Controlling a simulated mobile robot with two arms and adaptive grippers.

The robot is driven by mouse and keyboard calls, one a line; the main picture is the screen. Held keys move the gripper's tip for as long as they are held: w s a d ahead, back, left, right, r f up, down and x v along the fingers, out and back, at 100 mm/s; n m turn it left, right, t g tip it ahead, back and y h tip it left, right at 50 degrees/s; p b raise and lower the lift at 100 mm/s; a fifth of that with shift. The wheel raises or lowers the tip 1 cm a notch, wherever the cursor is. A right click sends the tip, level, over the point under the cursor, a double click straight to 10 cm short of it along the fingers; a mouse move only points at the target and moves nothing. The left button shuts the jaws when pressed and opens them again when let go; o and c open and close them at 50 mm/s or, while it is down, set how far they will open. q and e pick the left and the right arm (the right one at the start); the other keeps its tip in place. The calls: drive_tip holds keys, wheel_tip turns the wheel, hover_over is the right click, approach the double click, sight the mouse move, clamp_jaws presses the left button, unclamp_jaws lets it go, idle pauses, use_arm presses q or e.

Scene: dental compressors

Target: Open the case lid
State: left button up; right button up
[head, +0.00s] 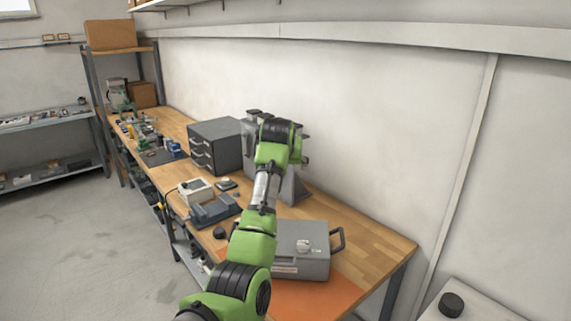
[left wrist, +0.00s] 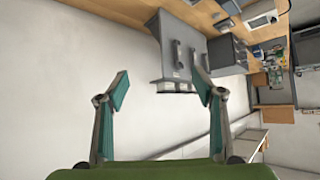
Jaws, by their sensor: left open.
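A grey case (head: 309,264) stands on the wooden workbench, with a dark handle (head: 338,238) at its right side and a small pale fitting (head: 303,246) on top. Its lid looks shut. My green left arm crosses in front of the case's left part and hides some of it. My right gripper is not in view.
The grey machine (left wrist: 183,50) stands behind my left wrist, beside a dark drawer cabinet (head: 216,147). A small white device (head: 195,190) and a grey tray (head: 214,211) lie left of my arm. An orange mat (head: 310,300) lies in front of the case. The bench is clear to its right.

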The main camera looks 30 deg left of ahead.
use_arm(q)
drive_tip(key=shift+s+d+r, duration=0.15)
drive_tip(key=shift+s+r, duration=0.15)
drive_tip(key=shift+s, duration=0.1)
